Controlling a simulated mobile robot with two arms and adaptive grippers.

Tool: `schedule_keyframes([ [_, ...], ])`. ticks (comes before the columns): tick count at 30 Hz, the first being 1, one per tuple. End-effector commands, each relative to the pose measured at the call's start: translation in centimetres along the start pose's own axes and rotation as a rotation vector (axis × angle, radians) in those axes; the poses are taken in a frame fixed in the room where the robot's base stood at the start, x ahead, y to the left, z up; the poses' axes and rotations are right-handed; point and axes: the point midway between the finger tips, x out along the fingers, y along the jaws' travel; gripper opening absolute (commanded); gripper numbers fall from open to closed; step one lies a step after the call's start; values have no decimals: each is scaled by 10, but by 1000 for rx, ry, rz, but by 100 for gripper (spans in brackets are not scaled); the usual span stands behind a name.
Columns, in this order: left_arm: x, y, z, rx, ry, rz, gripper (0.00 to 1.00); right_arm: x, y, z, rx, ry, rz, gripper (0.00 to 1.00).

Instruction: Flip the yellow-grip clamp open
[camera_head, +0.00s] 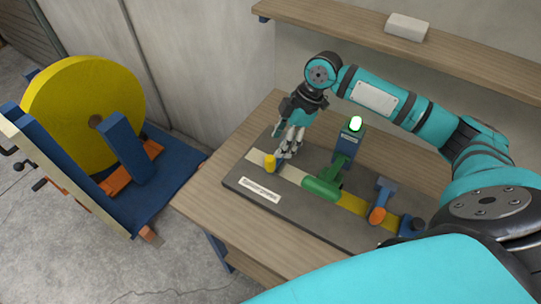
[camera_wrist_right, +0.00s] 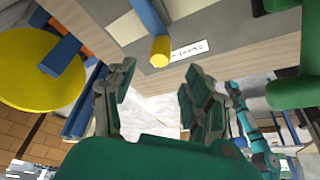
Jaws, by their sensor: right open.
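The yellow-grip clamp (camera_head: 270,163) is at the left end of the dark fixture plate (camera_head: 300,212), just left of my right gripper (camera_head: 287,153) in the head view. In the wrist view its yellow grip (camera_wrist_right: 160,54) ends a blue lever (camera_wrist_right: 148,18), just beyond the space between my fingertips. My right gripper is open, with its two fingers apart and nothing between them in the wrist view (camera_wrist_right: 160,86). The fingers look apart from the grip. The clamp's base is not clear in the head view. My left gripper does not show.
A green part (camera_head: 322,188) and an orange-grip clamp (camera_head: 379,213) sit farther right on the plate. A large yellow roll (camera_head: 75,112) on a blue stand is left of the table (camera_head: 205,190). A shelf (camera_head: 450,58) runs behind.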

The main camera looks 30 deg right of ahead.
Motion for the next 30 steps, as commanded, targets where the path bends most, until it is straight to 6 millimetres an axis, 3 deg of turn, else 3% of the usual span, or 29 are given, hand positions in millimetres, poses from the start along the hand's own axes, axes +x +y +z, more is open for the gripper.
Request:
schedule_keyframes([
  [6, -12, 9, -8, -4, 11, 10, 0, 45, -1, -1, 1, 1, -3, 53],
  [12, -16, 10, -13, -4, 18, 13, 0, 71, 0, -1, 2, 1, -1, 53],
  [24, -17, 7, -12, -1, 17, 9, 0, 80, 0, 0, -1, 0, 0, 53],
  [30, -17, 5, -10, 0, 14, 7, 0, 80, 0, 0, 0, 0, 0, 28],
])
